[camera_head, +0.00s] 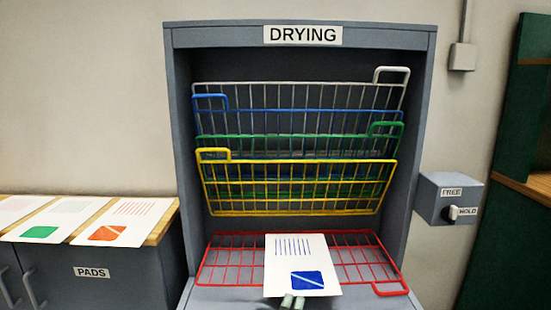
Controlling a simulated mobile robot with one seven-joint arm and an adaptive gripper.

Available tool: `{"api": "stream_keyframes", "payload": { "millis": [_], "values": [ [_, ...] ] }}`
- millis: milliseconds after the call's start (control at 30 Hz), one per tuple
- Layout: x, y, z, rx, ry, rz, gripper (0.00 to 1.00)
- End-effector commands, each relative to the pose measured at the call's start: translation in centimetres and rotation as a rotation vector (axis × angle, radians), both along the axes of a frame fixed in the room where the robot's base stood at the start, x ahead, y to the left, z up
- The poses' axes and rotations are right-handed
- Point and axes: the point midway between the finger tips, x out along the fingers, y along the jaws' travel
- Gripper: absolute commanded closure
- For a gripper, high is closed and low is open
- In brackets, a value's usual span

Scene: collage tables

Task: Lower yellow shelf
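The yellow wire shelf (300,212) is tilted up inside the grey drying rack (427,90), in front of the other raised shelves. Its handle loop (214,150) is at its upper left corner. Below it, the red wire shelf (232,265) lies flat, with a white sheet (302,258) on it bearing a blue square and thin vertical lines. My gripper (292,302) shows only as two pale fingertips close together at the sheet's front edge, well below the yellow shelf. Whether they pinch the sheet is unclear.
Green (385,126), blue (210,98) and grey (392,70) handled shelves are raised behind the yellow one. The PADS cabinet (120,275) at left carries several printed sheets.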

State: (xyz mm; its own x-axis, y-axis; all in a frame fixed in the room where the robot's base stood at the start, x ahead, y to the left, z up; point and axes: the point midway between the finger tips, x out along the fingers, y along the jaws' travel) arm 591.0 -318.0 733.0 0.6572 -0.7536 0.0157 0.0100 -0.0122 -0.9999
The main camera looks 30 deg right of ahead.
Motion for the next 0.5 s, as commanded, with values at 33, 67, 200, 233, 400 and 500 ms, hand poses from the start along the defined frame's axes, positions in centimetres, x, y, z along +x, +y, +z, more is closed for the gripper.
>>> {"api": "stream_keyframes", "payload": {
  "millis": [33,67,200,233,400,500],
  "values": [
    [0.0,0.0,0.0,-0.001,-0.001,0.000,0.43],
    [0.2,0.0,0.1,-0.002,-0.001,0.002,0.45],
    [2.5,-0.1,2.0,-0.036,-0.008,0.025,0.55],
    [3.5,-0.2,2.7,-0.048,-0.009,0.033,0.57],
    [10.6,0.4,8.9,-0.124,-0.039,0.095,0.68],
    [14.8,1.4,12.9,-0.152,-0.059,0.135,0.70]
  ]
}}
